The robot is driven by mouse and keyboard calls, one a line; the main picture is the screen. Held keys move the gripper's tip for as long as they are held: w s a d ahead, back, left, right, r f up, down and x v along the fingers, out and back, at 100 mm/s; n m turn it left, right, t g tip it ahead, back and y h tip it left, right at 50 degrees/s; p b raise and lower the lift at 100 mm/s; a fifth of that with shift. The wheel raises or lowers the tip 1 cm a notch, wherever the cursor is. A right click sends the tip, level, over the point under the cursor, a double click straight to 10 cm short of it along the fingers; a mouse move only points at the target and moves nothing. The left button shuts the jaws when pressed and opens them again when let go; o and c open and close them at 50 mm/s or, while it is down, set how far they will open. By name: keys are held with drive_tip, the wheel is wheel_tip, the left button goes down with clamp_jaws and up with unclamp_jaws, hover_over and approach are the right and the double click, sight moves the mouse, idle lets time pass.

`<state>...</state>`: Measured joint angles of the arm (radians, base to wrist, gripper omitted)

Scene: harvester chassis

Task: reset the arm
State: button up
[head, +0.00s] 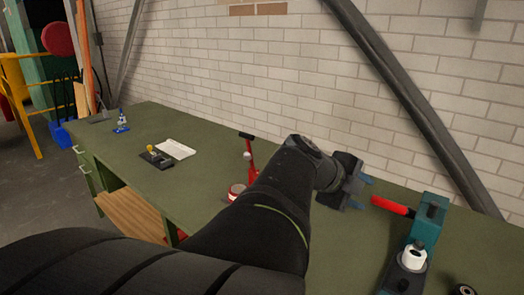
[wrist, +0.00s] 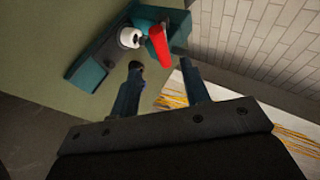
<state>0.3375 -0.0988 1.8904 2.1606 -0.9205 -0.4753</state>
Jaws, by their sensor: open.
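My gripper (head: 363,190) is at the end of my black arm, above the right half of the green workbench (head: 340,255). In the wrist view my gripper (wrist: 161,65) has its two blue fingers spread apart with nothing held between them. A teal bench tool (head: 427,220) with a red handle (head: 390,206) stands to the right of my gripper. In the wrist view the teal tool (wrist: 90,75) and its red handle (wrist: 158,46) appear beyond the fingertips. My arm hides part of the bench.
A red stand tool (head: 247,150) and a red-and-white roll (head: 235,191) are near my arm. Farther left are a white paper (head: 176,149), a dark block with a yellow knob (head: 156,156) and a small blue item (head: 122,121). A brick wall (head: 270,70) rises behind the bench.

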sight(380, 201)
drive_tip(key=x, duration=1.2)
drive_tip(key=shift+w, duration=0.1)
drive_tip(key=shift+a+f, duration=0.1)
drive_tip(key=shift+o, duration=0.2)
drive_tip(key=shift+w, duration=0.1)
idle(1.0)
